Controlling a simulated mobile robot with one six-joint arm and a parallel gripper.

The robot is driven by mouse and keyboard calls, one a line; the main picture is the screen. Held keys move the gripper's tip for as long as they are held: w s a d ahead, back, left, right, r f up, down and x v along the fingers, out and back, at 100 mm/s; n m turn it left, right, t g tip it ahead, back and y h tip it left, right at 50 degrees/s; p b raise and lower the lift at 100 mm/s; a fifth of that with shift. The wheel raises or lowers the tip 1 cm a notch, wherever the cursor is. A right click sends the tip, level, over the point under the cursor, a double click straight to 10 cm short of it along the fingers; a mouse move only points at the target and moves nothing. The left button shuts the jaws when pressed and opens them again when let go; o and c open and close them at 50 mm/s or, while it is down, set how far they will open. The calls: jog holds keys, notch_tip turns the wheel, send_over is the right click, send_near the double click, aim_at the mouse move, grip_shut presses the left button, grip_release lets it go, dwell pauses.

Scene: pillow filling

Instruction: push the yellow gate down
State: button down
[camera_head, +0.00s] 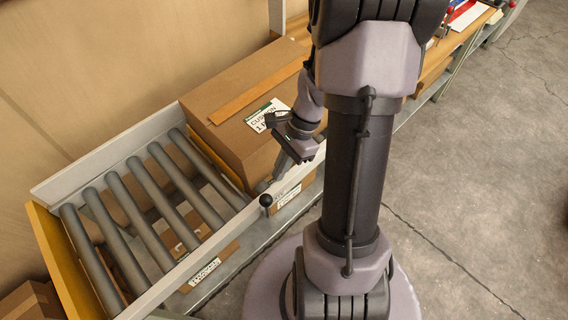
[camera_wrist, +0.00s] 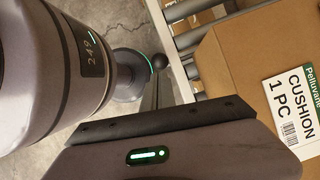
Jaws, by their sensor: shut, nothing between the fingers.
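A yellow gate (camera_head: 213,158) shows as a thin yellow edge across the rollers, beside a large closed cardboard box (camera_head: 250,95). A black ball knob (camera_head: 266,200) sits at the conveyor's front rail, near the gate's front end. I cannot tell whether the knob joins the gate. My gripper (camera_head: 266,185) is shut and empty, pointing down just above the front rail, close to the knob. In the wrist view the knob (camera_wrist: 159,62) shows just past the fingers; contact is unclear. The gate's lower part is hidden by the rail and box.
Grey rollers (camera_head: 150,200) lie bare left of the gate. A yellow panel (camera_head: 52,262) closes the conveyor's left end. The box labelled "CUSHION 1 PC" (camera_wrist: 270,75) stands right beside my gripper. Smaller boxes (camera_head: 210,262) sit on a shelf below. Open floor (camera_head: 480,190) lies right.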

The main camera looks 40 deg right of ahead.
aim_at(268, 196)
jog(key=b+x, duration=0.3)
jog(key=x, duration=0.4)
jog(key=shift+f, duration=0.15)
